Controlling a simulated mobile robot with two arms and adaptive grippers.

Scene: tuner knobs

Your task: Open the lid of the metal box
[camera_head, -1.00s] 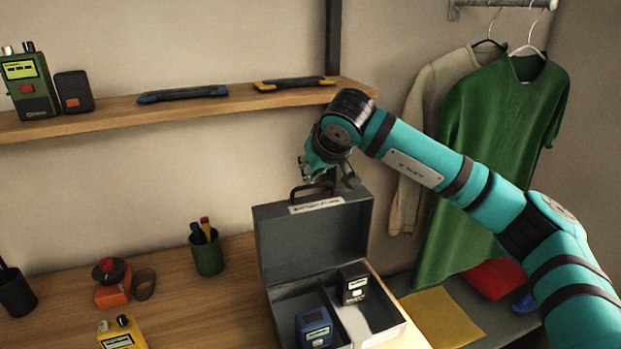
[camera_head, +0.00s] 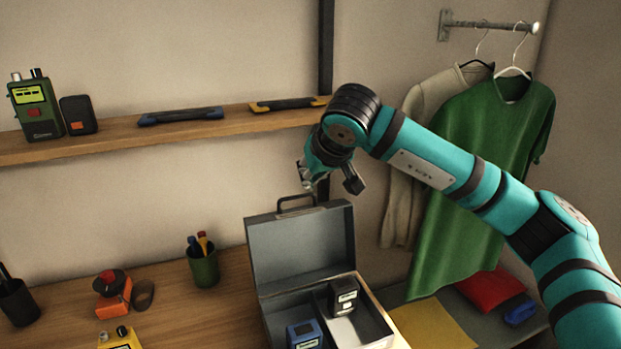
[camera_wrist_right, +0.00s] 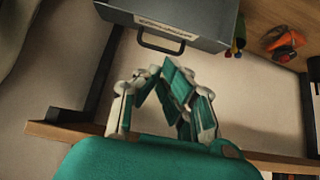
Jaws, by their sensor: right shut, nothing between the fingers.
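The grey metal box (camera_head: 378,300) stands on the desk with its lid (camera_head: 300,250) raised upright at the back, so its inside shows. The lid's dark handle (camera_head: 296,201) is on its upper edge; it also shows in the right wrist view (camera_wrist_right: 161,44). My right gripper (camera_head: 322,180) is shut and empty, just above and behind the lid's top edge, apart from the handle. In the right wrist view the fingers (camera_wrist_right: 163,76) point toward the handle with a gap between. My left gripper is out of view.
Inside the box are a blue device (camera_head: 305,334) and a dark device (camera_head: 343,296). A wooden shelf (camera_head: 220,125) with radios and tools runs behind. A green pen cup (camera_head: 203,268) stands left of the box. Shirts (camera_head: 485,170) hang at right, behind my arm.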

